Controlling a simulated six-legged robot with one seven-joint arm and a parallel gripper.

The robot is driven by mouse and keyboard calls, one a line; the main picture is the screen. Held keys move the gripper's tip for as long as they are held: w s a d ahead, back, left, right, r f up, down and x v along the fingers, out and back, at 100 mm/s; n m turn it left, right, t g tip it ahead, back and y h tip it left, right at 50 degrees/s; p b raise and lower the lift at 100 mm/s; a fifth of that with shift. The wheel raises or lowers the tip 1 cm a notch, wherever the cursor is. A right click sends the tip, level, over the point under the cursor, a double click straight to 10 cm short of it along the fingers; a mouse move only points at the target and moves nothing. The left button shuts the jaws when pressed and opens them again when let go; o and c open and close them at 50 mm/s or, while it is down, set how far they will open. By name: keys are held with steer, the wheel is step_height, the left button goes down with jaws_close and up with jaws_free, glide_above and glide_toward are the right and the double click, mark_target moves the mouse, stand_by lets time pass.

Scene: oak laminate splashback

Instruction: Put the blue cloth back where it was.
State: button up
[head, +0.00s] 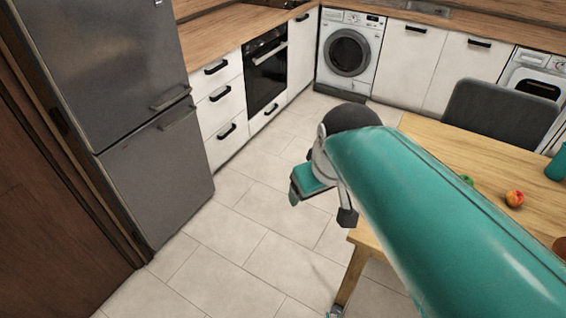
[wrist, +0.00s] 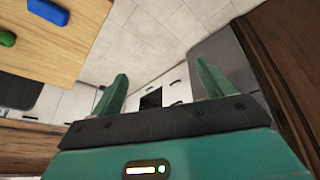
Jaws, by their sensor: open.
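My gripper (wrist: 160,80) is open, with its two green fingers apart and nothing between them. In the head view, my gripper (head: 294,196) is over the tiled floor, left of the wooden table's near corner. No blue cloth can be made out for certain. In the wrist view, a small blue object (wrist: 48,11) lies on the wooden table (wrist: 75,45); I cannot tell whether it is cloth. It is apart from my gripper.
The table also shows in the head view (head: 425,128), with a red-orange fruit (head: 514,198), a green item (head: 467,180) and a teal cup (head: 556,164). A grey chair (head: 500,112) stands behind. A fridge (head: 150,130) is left. The floor between is clear.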

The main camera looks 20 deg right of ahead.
steer(key=shift+m+t, duration=0.5)
steer(key=shift+m, duration=0.2)
steer(key=s+a, duration=0.3)
steer(key=a, duration=0.1)
steer(key=shift+s, duration=0.35)
steer(key=shift+c, duration=0.2)
